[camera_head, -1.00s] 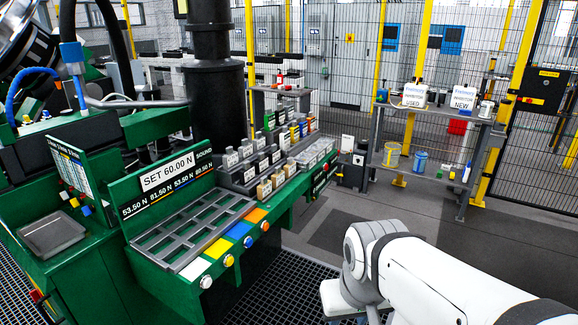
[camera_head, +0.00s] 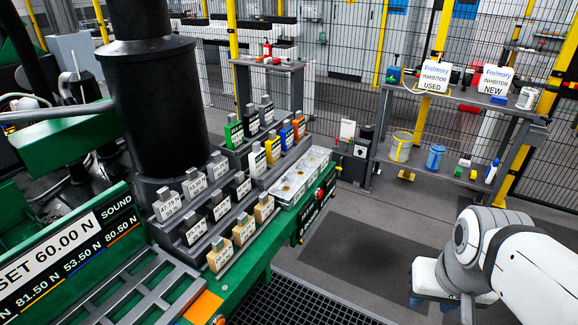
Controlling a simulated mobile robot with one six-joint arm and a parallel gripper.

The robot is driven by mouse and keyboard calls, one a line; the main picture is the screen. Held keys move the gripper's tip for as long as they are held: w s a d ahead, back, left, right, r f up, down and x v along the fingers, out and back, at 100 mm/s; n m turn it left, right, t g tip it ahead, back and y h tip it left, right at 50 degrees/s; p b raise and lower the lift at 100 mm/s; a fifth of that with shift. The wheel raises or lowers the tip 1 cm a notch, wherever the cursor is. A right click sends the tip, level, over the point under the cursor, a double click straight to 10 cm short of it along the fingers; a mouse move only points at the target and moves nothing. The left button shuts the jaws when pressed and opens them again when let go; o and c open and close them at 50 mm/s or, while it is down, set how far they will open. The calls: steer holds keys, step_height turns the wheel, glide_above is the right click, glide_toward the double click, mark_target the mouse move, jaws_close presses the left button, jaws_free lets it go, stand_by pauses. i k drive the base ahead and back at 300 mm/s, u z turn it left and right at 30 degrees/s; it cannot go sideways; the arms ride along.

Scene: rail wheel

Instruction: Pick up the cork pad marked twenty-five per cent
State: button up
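Three tan, cork-coloured pads stand in the front row of a stepped grey rack: a near one (camera_head: 220,258), a middle one (camera_head: 244,231) and a far one (camera_head: 264,209). Each has a white label and a small grey tab on top. The labels are too small to read surely, so I cannot tell which says twenty-five per cent. All three stand in the rack, apart from my arm. My white arm comes in at the lower right, well to the right of the rack. My gripper fingers do not show.
Black pads (camera_head: 217,208) and pale pads (camera_head: 194,186) stand in rows behind. A thick black column (camera_head: 155,100) rises at left. A shelf (camera_head: 450,180) stands at right. Floor between is clear.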

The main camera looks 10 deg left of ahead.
mark_target(244, 229)
steer(key=u, duration=0.25)
steer(key=i, duration=0.95)
steer(key=u, duration=0.4)
steer(key=k, duration=0.75)
steer(key=u, duration=0.2)
steer(key=i, duration=0.75)
